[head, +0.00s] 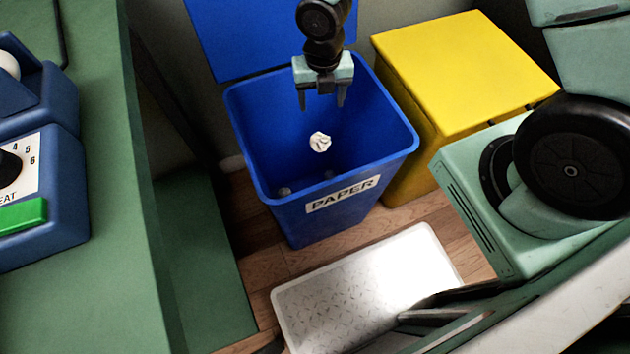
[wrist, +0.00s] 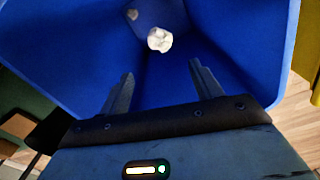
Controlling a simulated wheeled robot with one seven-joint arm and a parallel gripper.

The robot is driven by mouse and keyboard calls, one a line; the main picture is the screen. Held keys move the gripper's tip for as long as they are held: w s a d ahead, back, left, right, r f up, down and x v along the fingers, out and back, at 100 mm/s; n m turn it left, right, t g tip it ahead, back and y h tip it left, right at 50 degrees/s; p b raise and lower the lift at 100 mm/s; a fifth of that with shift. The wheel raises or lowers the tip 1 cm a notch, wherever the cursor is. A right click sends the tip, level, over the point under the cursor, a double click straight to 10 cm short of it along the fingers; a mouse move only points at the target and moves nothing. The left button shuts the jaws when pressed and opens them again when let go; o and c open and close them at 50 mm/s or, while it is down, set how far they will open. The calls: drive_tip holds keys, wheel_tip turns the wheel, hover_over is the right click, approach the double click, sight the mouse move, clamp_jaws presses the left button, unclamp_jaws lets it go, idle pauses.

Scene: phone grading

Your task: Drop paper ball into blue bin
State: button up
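The blue bin (head: 280,185) stands on the floor with its lid raised at the back and a label reading "PAPER" on its front. My gripper (head: 322,104) is over the bin's opening, fingers pointing down, open and empty. A crumpled white paper ball (head: 320,142) shows against the bin's inside, below the fingertips and apart from them. In the wrist view the paper ball (wrist: 160,39) is beyond the two spread fingers (wrist: 158,95), inside the outline of the blue bin (wrist: 230,30). I cannot tell whether the ball is falling or resting.
A yellow bin (head: 460,70) with a closed lid stands right of the blue bin. A white step-like platform (head: 350,290) is in front. A green table (head: 90,250) with a blue device (head: 50,215) is at the left. Small dim lumps lie deep in the blue bin.

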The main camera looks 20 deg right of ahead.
wheel_tip(320, 180, up, 17)
drive_tip(key=p, duration=0.6)
drive_tip(key=shift+r, duration=0.2)
idle(0.3)
drive_tip(key=s+a+r+m, duration=0.3)
drive_tip(key=s+r+m, duration=0.3)
drive_tip(key=s+m, duration=0.55)
drive_tip(key=s+a+r+m, duration=0.3)
drive_tip(key=s+r+m, duration=0.35)
drive_tip(key=m, duration=0.75)
wheel_tip(320, 180, up, 10)
drive_tip(key=s+p, duration=0.1)
drive_tip(key=p, duration=1.1)
drive_tip(key=shift+a+r+y, duration=0.15)
drive_tip(key=shift+r+y, duration=0.05)
drive_tip(key=shift+y, duration=0.1)
